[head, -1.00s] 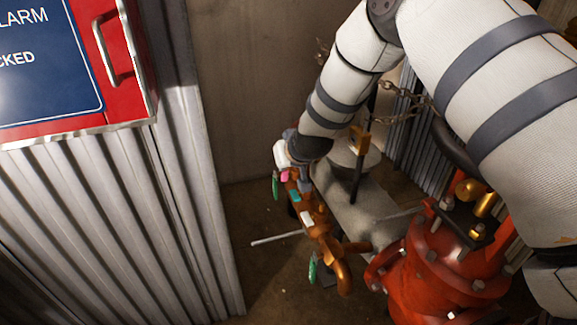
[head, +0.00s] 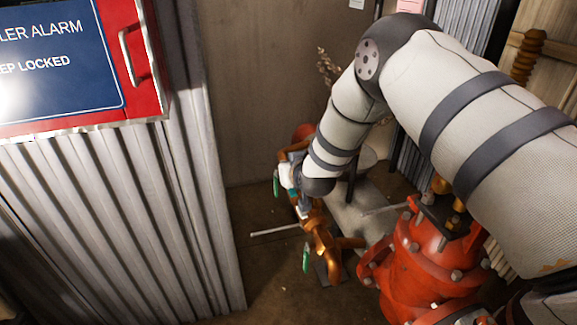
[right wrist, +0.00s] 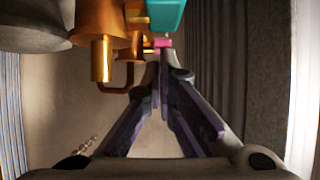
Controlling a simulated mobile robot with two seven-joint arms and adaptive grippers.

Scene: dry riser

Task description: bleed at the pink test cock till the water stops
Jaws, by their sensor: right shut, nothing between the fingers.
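The pink test cock (right wrist: 163,43) shows as a small pink patch in the right wrist view, just beyond my right fingertips. A gap or contact between them cannot be told. A larger teal part (right wrist: 165,14) is above it, at the top edge. My right gripper (right wrist: 161,68) is shut and empty, its fingertips together beside the brass pipework (right wrist: 103,55). In the head view my right arm reaches down over the orange-brown pipe assembly (head: 318,235); I cannot make out the pink cock there. No water is discernible. My left gripper is not in view.
A red alarm cabinet (head: 143,60) hangs on the corrugated metal wall (head: 120,220) at left. A red flanged valve (head: 425,265) stands right of the pipe assembly. Green tags (head: 306,258) hang from the pipework. A thin rod (head: 275,231) sticks out left. Floor there looks clear.

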